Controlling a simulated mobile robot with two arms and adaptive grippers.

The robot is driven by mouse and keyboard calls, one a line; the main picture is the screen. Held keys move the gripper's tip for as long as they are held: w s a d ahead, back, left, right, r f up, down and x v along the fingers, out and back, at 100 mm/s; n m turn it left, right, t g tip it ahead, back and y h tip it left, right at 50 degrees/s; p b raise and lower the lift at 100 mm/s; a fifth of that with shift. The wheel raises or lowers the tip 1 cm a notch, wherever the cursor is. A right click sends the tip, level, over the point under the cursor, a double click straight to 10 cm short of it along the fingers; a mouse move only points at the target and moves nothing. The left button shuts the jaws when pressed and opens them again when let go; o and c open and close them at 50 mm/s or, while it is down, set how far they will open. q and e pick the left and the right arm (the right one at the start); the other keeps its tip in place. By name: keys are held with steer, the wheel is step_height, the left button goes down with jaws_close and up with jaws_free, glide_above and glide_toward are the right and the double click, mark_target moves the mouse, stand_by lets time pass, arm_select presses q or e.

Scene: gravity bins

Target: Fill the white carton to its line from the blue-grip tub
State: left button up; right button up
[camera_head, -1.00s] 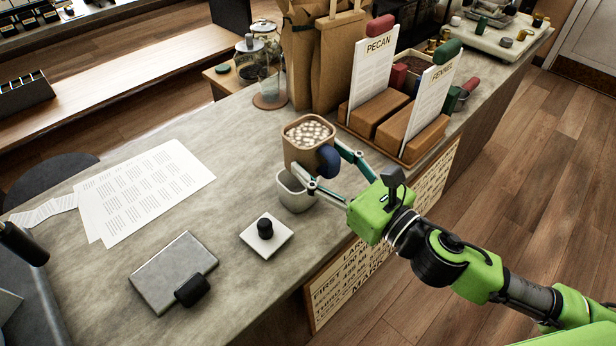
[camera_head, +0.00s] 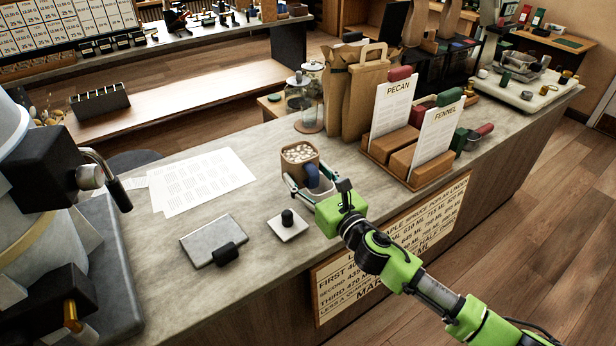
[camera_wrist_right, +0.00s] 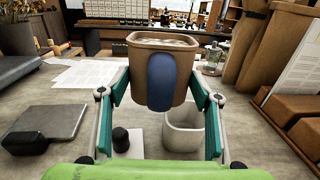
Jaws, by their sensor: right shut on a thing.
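The brown tub (camera_head: 300,154) with the blue grip (camera_head: 311,176) is full of pale, bean-like pieces. My right gripper (camera_head: 308,172) is shut on it and holds it upright above the counter. In the right wrist view, the tub (camera_wrist_right: 133,75) sits between the fingers (camera_wrist_right: 157,80), its blue grip (camera_wrist_right: 161,82) facing me. The white carton (camera_wrist_right: 184,134) stands on the counter below and to the right of the tub in that view. Its far rim is partly covered, and its fill line and contents cannot be made out. In the head view the carton is mostly hidden behind the gripper. My left gripper is out of view.
A small white plate with a black knob (camera_head: 288,226) and a grey slab (camera_head: 213,241) lie left of the gripper. Printed sheets (camera_head: 205,180) lie farther left. A wooden card rack (camera_head: 420,168) and paper bags (camera_head: 366,90) stand on the right. A lettered board (camera_head: 345,285) hangs on the counter front.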

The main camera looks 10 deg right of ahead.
steer(key=shift+r, duration=0.1)
step_height(320, 180, down, 3)
steer(key=shift+s+r+b, duration=0.1)
steer(key=shift+b, duration=1.05)
steer(key=m, duration=0.1)
steer(key=a+r+m+p, duration=0.1)
steer(key=m, duration=0.1)
steer(key=shift+s+a, duration=0.1)
steer(key=m, duration=0.3)
steer(key=m+p, duration=0.1)
steer(key=shift+s+a+r, duration=0.2)
steer(key=shift+a+r, duration=0.15)
steer(key=shift+a, duration=0.05)
steer(key=shift+m, duration=1)
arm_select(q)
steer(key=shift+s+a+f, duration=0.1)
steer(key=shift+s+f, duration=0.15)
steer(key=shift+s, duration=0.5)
arm_select(e)
steer(key=shift+f, duration=0.1)
